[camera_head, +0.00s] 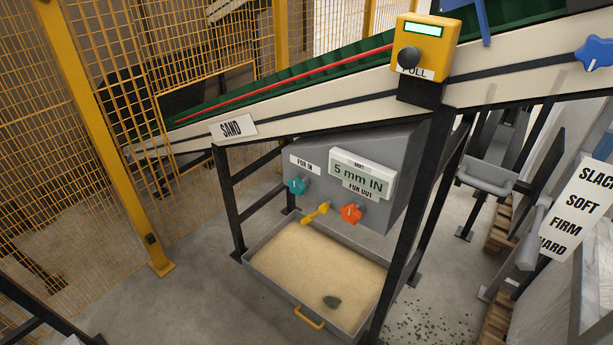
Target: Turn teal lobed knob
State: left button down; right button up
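The teal lobed knob (297,186) sits on the left part of the front of a grey box (385,160) under the conveyor, below a label reading "FOR IN". A yellow lever-like handle (314,213) is to its lower right, and an orange lobed knob (351,213) is further right, below a "FOR OUT" label. A display (360,178) above them reads "5 mm IN". Neither of my grippers shows in the head view, and nothing touches the teal knob.
A sand tray (308,312) with a dark lump in it lies on the floor below the box. Black frame legs (412,240) stand at both sides. A yellow pull box (425,45) and a blue lobed knob (594,53) are higher up. Yellow mesh fencing (95,130) closes the left.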

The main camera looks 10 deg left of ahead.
aim_at(297, 186)
jog(key=i+j+z, duration=0.25)
jog(key=i, duration=0.15)
jog(key=i+j+z, duration=0.25)
jog(key=i, duration=0.2)
jog(key=i+j+z, duration=0.15)
jog(key=j, duration=0.25)
jog(key=i+j+z, duration=0.2)
jog(key=j, duration=0.25)
jog(key=j+z, duration=0.15)
jog(key=j, duration=0.3)
jog(key=k+j+z, duration=0.15)
jog(key=j, duration=0.3)
jog(key=k+j+z, duration=0.1)
jog(key=j, duration=0.3)
jog(key=k+j+z, duration=0.15)
jog(key=j, duration=0.3)
jog(key=k+j, duration=0.1)
jog(key=j, duration=0.5)
jog(key=k+z, duration=0.05)
